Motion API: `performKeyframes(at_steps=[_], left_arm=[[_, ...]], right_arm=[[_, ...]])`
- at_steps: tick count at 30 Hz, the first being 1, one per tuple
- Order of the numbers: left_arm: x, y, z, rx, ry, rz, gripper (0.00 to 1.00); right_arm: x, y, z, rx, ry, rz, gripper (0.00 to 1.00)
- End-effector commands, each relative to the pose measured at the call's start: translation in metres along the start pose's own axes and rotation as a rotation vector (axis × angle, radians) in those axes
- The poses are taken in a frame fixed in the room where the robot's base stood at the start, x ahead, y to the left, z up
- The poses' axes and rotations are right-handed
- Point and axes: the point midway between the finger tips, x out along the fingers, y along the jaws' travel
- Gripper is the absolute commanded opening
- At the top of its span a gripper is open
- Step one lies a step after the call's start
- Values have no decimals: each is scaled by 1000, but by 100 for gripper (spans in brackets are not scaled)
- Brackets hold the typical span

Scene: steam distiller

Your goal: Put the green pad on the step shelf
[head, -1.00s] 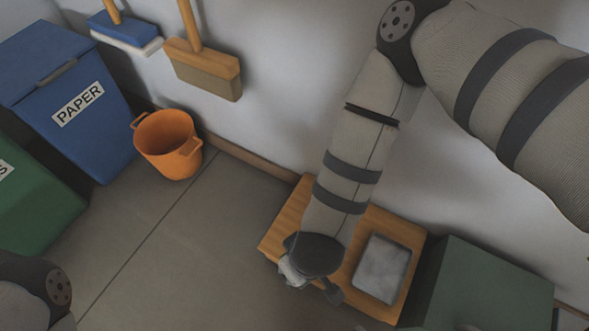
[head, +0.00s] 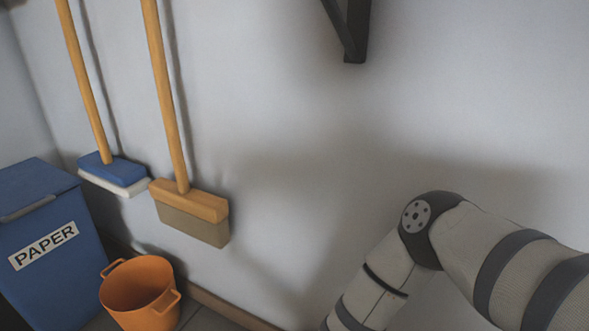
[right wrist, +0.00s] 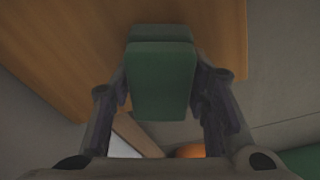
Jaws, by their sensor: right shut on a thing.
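The green pad (right wrist: 162,85) is in the middle of the right wrist view. My right gripper (right wrist: 162,92) is shut on it, with one dark finger at each side. Behind the pad is a wooden surface (right wrist: 70,40), in keeping with the step shelf. I cannot tell whether the pad touches the wood. In the head view only upper links of my right arm show; the right gripper, the pad and the shelf are outside that view. My left gripper is in neither current view.
In the head view an orange bucket (head: 140,293) stands on the floor beside a blue paper bin (head: 38,245). A broom (head: 190,215) and a blue brush (head: 112,172) are at the wall. A dark bracket (head: 349,28) is on the wall above.

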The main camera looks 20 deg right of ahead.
Motion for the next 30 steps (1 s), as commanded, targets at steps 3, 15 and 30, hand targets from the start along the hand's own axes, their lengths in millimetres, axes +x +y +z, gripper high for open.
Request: performKeyframes(at_steps=[3, 15, 30], left_arm=[[1, 0, -1, 0, -1, 0, 59], [1, 0, -2, 1, -1, 0, 59], [-30, 0, 18, -9, 71, 2, 59]], right_arm=[[3, 0, 1, -1, -1, 0, 16], [4, 0, 1, 0, -1, 0, 63], [-100, 0, -2, -2, 5, 2, 63]])
